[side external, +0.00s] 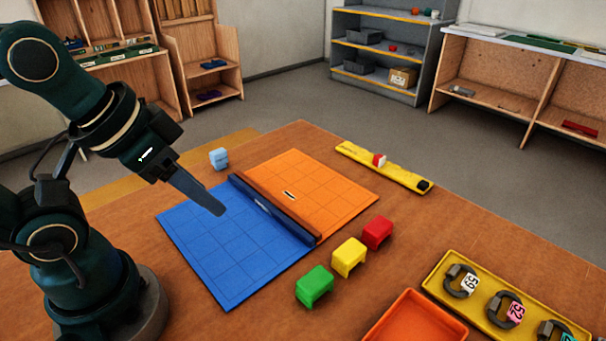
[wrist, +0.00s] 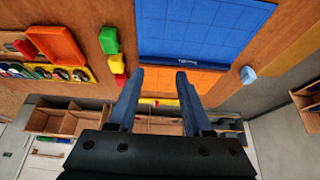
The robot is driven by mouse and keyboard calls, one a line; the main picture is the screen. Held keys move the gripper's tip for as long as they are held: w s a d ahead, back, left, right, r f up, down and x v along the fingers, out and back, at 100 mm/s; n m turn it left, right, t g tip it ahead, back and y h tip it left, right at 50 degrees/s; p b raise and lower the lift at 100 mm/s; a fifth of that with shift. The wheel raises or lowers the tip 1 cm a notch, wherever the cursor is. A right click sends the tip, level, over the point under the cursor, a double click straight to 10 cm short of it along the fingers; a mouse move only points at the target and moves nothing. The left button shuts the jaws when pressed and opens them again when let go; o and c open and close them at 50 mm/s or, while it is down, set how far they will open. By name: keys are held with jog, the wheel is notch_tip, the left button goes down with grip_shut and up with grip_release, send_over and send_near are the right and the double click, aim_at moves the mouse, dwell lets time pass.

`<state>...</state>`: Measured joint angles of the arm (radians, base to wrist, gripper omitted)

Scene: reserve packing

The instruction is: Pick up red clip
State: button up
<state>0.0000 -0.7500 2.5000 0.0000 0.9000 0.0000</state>
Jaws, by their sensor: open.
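The red clip (side external: 377,232) is a small blocky piece standing on the wooden table at the far end of a row with a yellow clip (side external: 348,257) and a green clip (side external: 314,287). In the wrist view the red clip (wrist: 120,80) shows just left of the left finger, beyond the yellow clip (wrist: 116,64). My gripper (side external: 219,209) is above the blue half of the mat, apart from the red clip, which is to its right in the side view. In the wrist view my gripper (wrist: 158,77) has its fingers spread, with nothing held between them.
A mat with blue (side external: 190,238) and orange (side external: 335,180) halves has a raised dark divider (side external: 270,208). A light blue clip (side external: 218,158) stands behind it. A yellow strip (side external: 408,180), an orange tray (side external: 400,309) and a yellow tray (side external: 437,272) of tagged rings lie around. Table is bare between them.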

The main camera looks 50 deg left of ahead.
jog(key=shift+o, duration=0.3)
jog(key=o, duration=0.4)
jog(key=w+r+n+t, duration=0.2)
jog(key=w+r, duration=0.3)
jog(key=w, duration=0.2)
jog(key=g, duration=0.1)
send_over(377, 227)
jog(key=s+a, duration=0.1)
jog(key=a, duration=0.3)
notch_tip(377, 227, down, 7)
jog(key=d+f, duration=0.1)
jog(key=f, duration=0.2)
jog(key=d+f+m+g, duration=0.1)
jog(key=f, duration=0.2)
jog(key=d+f+m+g, duration=0.1)
jog(key=d+f, duration=0.1)
jog(key=shift+s+f, duration=0.3)
jog(key=shift+f, duration=0.1)
jog(key=shift+x, duration=2.35)
